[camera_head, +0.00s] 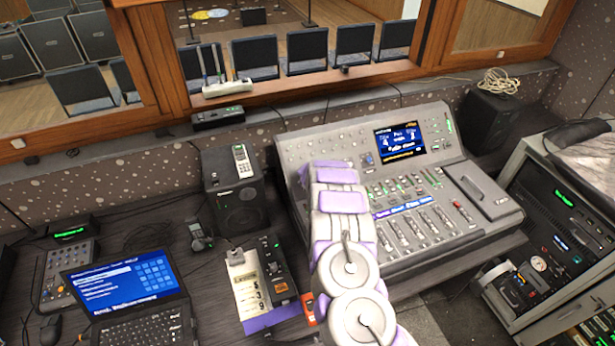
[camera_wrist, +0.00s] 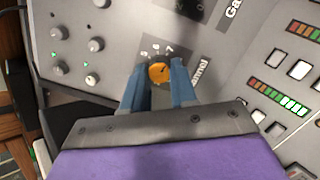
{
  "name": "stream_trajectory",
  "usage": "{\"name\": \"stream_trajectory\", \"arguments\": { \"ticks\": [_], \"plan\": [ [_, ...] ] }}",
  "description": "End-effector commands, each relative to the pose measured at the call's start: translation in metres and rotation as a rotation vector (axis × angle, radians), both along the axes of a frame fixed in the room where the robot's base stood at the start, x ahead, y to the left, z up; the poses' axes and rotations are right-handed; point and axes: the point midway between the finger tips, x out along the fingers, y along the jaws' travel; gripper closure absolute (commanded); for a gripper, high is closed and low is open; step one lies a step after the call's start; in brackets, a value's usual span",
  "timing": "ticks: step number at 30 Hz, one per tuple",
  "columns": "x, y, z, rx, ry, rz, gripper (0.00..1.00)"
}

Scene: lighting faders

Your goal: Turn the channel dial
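The channel dial (camera_wrist: 159,71) is a small orange knob with a dark pointer and a black rim, on the light grey panel of the mixing console (camera_head: 292,152). Part of a label reading "nnel" shows beside it in the wrist view, with small marks above it. My gripper (camera_wrist: 159,73) has its two blue fingers on the left and right of the dial, close to its sides. I cannot tell whether they touch it. In the head view my white and purple arm reaches over the console's left part and hides the dial and the fingers.
Small grey knobs (camera_wrist: 96,44) stand left of the dial; square buttons (camera_wrist: 299,70) and a level meter (camera_wrist: 278,97) lie to the right. A speaker (camera_head: 233,205) stands left of the console, with a laptop (camera_head: 130,290) on the desk further left.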

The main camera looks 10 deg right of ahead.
Motion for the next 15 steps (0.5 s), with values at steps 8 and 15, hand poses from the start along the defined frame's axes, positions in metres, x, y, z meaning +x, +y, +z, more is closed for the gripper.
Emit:
{"name": "stream_trajectory", "arguments": {
  "ticks": [8,15],
  "plan": [
    [-0.0004,-0.0002,0.0004,0.0,0.0,0.0,0.48],
    [-0.0004,-0.0002,0.0009,0.0,-0.001,0.0,0.48]
  ]
}}
